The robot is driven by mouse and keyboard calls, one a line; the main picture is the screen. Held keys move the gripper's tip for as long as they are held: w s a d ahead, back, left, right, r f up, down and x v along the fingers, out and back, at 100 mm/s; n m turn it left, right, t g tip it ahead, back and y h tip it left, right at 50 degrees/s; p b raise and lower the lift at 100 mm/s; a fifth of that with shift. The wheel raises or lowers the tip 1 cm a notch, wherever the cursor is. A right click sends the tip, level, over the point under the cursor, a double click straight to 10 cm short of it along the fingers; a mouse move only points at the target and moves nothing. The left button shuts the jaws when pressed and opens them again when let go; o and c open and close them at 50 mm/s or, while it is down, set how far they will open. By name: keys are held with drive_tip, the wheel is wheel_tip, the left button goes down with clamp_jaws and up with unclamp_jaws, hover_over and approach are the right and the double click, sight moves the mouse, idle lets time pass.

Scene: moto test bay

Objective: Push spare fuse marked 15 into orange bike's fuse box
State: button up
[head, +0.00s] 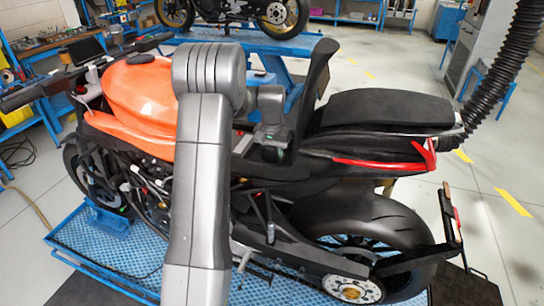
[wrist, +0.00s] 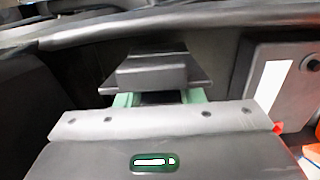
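The orange bike (head: 140,90) stands side-on in the head view, with a tall black panel (head: 317,85) upright near its middle. My arm crosses in front of the bike. My gripper (head: 270,153) points down into the opening in front of the panel; its fingertips are hidden there. In the wrist view my gripper (wrist: 155,98) shows green parts on both sides of a dark gap. A dark stepped block (wrist: 152,70) lies just beyond it; I cannot tell whether it is the fuse box. I cannot make out the fuse marked 15 or whether anything is held.
In the wrist view, dark walls close in around my gripper. A grey box with a white label (wrist: 272,84) stands close on the right, with red and orange parts below it. The black rear seat (head: 380,108) lies right of the opening. A blue stand (head: 100,260) is under the bike.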

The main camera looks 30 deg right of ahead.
wheel_tip(320, 180, up, 14)
drive_tip(key=b, duration=0.1)
drive_tip(key=shift+f, duration=0.15)
drive_tip(key=shift+f, duration=0.15)
wheel_tip(320, 180, down, 14)
drive_tip(key=shift+r+p, duration=0.15)
drive_tip(key=shift+p, duration=0.45)
drive_tip(key=shift+a, duration=0.1)
idle(0.3)
